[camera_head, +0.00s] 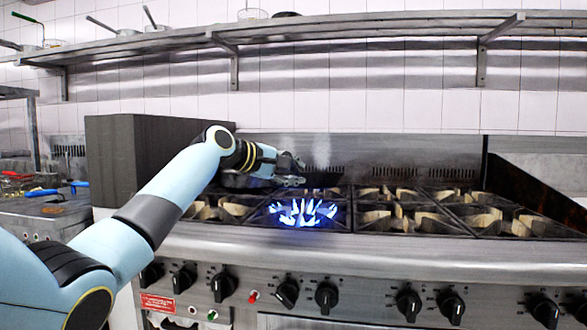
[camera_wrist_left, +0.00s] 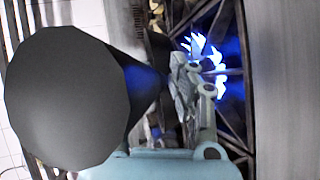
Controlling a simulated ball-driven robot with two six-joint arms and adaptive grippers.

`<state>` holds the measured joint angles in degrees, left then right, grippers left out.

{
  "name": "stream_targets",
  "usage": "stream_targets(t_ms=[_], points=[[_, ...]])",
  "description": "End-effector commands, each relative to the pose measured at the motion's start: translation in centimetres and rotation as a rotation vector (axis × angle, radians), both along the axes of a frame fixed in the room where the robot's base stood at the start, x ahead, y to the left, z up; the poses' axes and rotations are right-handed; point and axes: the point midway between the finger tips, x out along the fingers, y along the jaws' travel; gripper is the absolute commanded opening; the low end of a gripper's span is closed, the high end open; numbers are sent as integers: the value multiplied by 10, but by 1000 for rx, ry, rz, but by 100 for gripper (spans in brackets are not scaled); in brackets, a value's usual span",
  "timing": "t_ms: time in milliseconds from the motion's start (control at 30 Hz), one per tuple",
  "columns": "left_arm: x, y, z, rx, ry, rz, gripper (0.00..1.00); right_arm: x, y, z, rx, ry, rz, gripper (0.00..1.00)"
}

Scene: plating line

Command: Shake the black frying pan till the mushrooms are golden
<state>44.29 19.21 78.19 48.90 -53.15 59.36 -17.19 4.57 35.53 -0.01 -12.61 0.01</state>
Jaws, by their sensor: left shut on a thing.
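My left gripper (camera_head: 292,172) reaches over the stove and is shut on the black frying pan. The pan shows as a dark rounded shape (camera_head: 233,181) below my wrist in the head view. In the left wrist view it is a large dark round form (camera_wrist_left: 65,95) that narrows towards the fingers (camera_wrist_left: 190,85). A lit burner (camera_head: 302,213) with blue flames is in front of and below the gripper, and its flames (camera_wrist_left: 205,55) also show in the wrist view. No mushrooms can be made out. My right gripper is out of view.
Unlit burner grates (camera_head: 410,210) lie to the right, with free room above. A dark upright panel (camera_head: 135,155) stands at the left. A steel shelf (camera_head: 350,25) runs above. Knobs (camera_head: 326,297) line the stove front. Faint steam hangs near the gripper.

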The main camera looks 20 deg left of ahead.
Motion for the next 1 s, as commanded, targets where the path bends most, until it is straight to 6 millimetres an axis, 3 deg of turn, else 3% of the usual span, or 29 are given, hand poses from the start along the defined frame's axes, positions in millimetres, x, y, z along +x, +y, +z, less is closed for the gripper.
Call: stream_targets(t_ms=[1000], points=[[1,0,-43,1,-11,0,0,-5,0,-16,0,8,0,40]])
